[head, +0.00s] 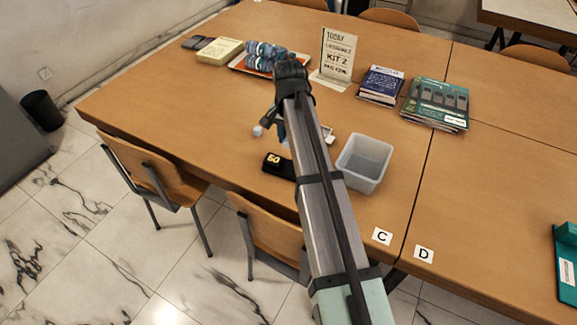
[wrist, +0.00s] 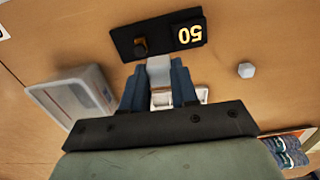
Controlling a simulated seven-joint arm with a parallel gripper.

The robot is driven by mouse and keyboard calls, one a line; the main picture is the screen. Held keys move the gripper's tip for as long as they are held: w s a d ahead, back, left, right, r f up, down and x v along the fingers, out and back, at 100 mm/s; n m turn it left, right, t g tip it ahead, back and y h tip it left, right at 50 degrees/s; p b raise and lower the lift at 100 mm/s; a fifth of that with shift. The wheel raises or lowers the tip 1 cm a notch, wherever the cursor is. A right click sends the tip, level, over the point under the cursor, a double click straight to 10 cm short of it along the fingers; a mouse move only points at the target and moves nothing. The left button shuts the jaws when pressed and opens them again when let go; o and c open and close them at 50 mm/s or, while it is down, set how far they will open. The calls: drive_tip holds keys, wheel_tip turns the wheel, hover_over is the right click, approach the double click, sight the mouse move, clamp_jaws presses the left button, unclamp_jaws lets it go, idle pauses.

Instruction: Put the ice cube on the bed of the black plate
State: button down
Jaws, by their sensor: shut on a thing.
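My gripper (wrist: 158,78) has blue fingers shut on a pale, whitish ice cube (wrist: 158,68), seen in the wrist view. The black plate (wrist: 122,38) lies just beyond the fingertips there, with a yellow "50" at one end and a small dark brown feature on its bed. The held cube shows beside the plate's near edge in that view; its height above the table is hard to tell. In the head view the black plate (head: 274,162) is partly behind my arm. A blue finger of my gripper (head: 282,131) shows there, but the held cube is hidden.
A translucent grey bin (head: 364,160) stands right of my arm.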

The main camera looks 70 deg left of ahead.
approach(289, 170)
drive_tip(key=f, duration=0.5)
drive_tip(key=shift+a+f, duration=0.2)
drive_tip(key=shift+a, duration=0.2)
drive_tip(key=shift+d+f, duration=0.1)
drive_tip(key=shift+f, duration=0.1)
drive_tip(key=shift+d+f, duration=0.2)
drive_tip(key=shift+f, duration=0.35)
drive_tip(key=c, duration=1.1)
unclamp_jaws()
drive_tip(key=shift+c, duration=0.2)
drive_tip(key=r, duration=1.3)
drive_tip(key=shift+a+r, duration=0.15)
drive_tip(key=shift+a, duration=0.15)
